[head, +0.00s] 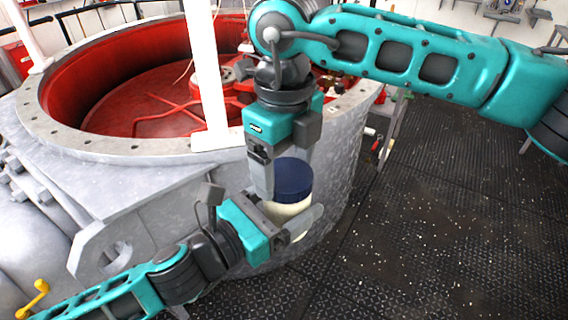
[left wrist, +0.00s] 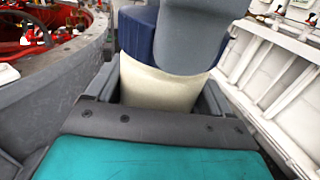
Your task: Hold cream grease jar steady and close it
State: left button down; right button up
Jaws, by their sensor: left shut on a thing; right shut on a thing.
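The cream grease jar (head: 289,224) is upright in the head view, held in the air by my left gripper (head: 299,226), whose fingers are shut around its body. The dark blue lid (head: 292,178) sits at the top of the jar. My right gripper (head: 284,180) comes from above and is shut on the lid, one finger at its left side. In the left wrist view the cream jar body (left wrist: 155,88) stands between the left fingers, with the blue lid (left wrist: 138,35) above it and a grey right finger in front. Whether the lid is fully seated cannot be seen.
A large grey drum-like housing with a wide rim (head: 120,147) and red interior (head: 115,95) stands behind and left of the jar. A white post (head: 207,80) rises beside it. The dark riveted deck (head: 440,220) at right is clear. A yellow handle (head: 33,299) is at lower left.

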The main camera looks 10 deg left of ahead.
jog(key=m, duration=0.5)
jog(key=shift+w+d+m, duration=0.1)
jog(key=shift+w+m, duration=0.05)
jog(key=shift+m, duration=0.15)
jog(key=o, duration=1)
jog(key=shift+o, duration=0.2)
jog(key=shift+r, duration=0.1)
notch_tip(320, 180, up, 12)
